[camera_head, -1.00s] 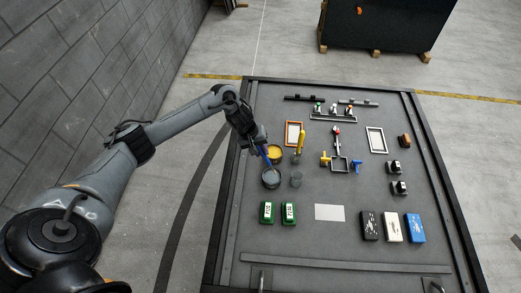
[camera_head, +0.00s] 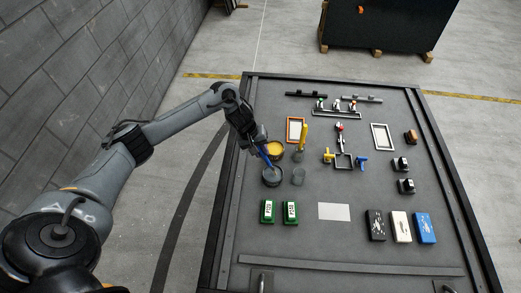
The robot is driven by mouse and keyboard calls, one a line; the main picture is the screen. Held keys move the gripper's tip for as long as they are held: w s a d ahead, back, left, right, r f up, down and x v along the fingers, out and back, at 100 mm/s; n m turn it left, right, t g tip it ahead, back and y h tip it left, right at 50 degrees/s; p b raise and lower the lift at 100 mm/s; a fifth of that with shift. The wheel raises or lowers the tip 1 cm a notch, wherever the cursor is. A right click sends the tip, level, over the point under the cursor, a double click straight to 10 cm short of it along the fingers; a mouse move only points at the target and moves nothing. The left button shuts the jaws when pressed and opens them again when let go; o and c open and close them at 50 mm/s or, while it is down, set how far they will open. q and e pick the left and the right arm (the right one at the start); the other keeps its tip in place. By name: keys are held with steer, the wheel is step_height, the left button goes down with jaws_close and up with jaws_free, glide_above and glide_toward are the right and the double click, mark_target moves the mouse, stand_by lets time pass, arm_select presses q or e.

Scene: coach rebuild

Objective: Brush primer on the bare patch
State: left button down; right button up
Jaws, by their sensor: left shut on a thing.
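My left gripper (camera_head: 257,144) is shut on a blue-handled brush (camera_head: 265,156). The brush slants down, its lower end at the dark round pot of grey contents (camera_head: 271,177); the bristles are hidden, so I cannot tell how deep it is. A plain light grey rectangle (camera_head: 334,212) lies flat on the dark table, right of and nearer than the pot; it looks like the bare patch.
Green blocks (camera_head: 267,211) lie in front. Black, white and blue boxes (camera_head: 425,228) stand right of the patch. The dark table (camera_head: 325,248) is clear before the patch.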

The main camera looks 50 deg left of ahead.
arm_select(q)
steer(key=shift+f, duration=0.25)
stand_by(0.7)
steer(key=shift+f, duration=0.25)
stand_by(0.4)
stand_by(0.8)
steer(key=shift+p, duration=0.35)
stand_by(0.4)
steer(key=shift+f+p, duration=0.1)
steer(key=shift+p, duration=0.2)
stand_by(0.9)
stand_by(0.3)
